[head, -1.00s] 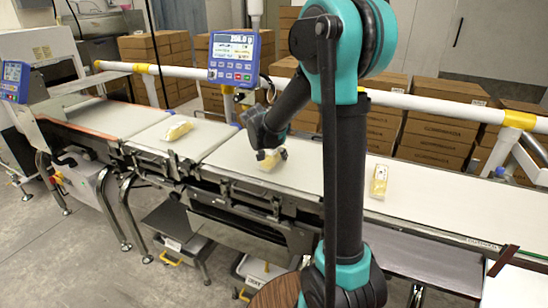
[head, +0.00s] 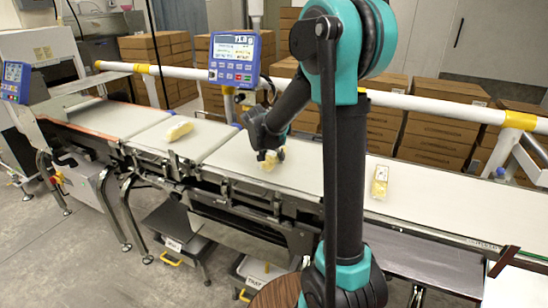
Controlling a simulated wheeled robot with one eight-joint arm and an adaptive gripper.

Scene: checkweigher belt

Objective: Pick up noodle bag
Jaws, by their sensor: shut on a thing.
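A yellow noodle bag (head: 267,166) is at my gripper (head: 270,156) over the middle belt section, below the blue display. My gripper points down and is shut on this bag; the fingers hide part of it. I cannot tell whether the bag still touches the belt. A second noodle bag (head: 178,131) lies tilted on the belt section to the left. A third noodle bag (head: 380,182) with a pale label lies on the right belt, to the right of my arm.
The conveyor belt (head: 450,213) runs across the view. A blue weighing display (head: 235,58) stands behind it, near my wrist. A white rail (head: 440,103) with yellow bands runs along the back. Stacked cartons (head: 430,130) stand behind the rail. The belt between the bags is clear.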

